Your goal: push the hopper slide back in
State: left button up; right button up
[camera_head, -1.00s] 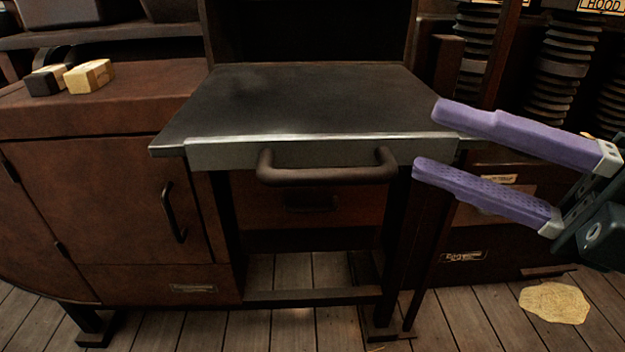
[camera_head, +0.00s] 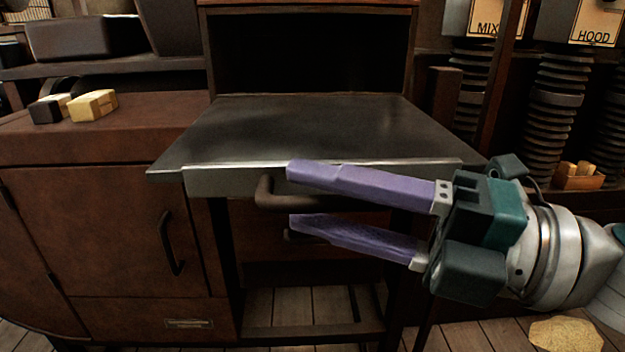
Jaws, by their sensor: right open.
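The hopper slide (camera_head: 290,128) is a dark flat metal tray that sticks out toward me from a dark opening (camera_head: 310,55). Its front has a pale metal lip (camera_head: 225,181) and a brown bar handle (camera_head: 265,195). My right gripper (camera_head: 290,197) is open, its two purple fingers pointing left, one above the other, in front of the lip. The fingers cover the right part of the handle. The upper finger is at handle height and the lower one below it. I cannot tell whether they touch the handle. My left gripper is not in view.
A brown cabinet (camera_head: 95,235) with a door handle stands to the left, with a black block (camera_head: 48,109) and a yellow block (camera_head: 92,105) on top. Ribbed dark hoses (camera_head: 550,105) stand at the right. A tan patch (camera_head: 565,334) lies on the plank floor.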

grip_shut()
dwell(0.3)
dwell(1.1)
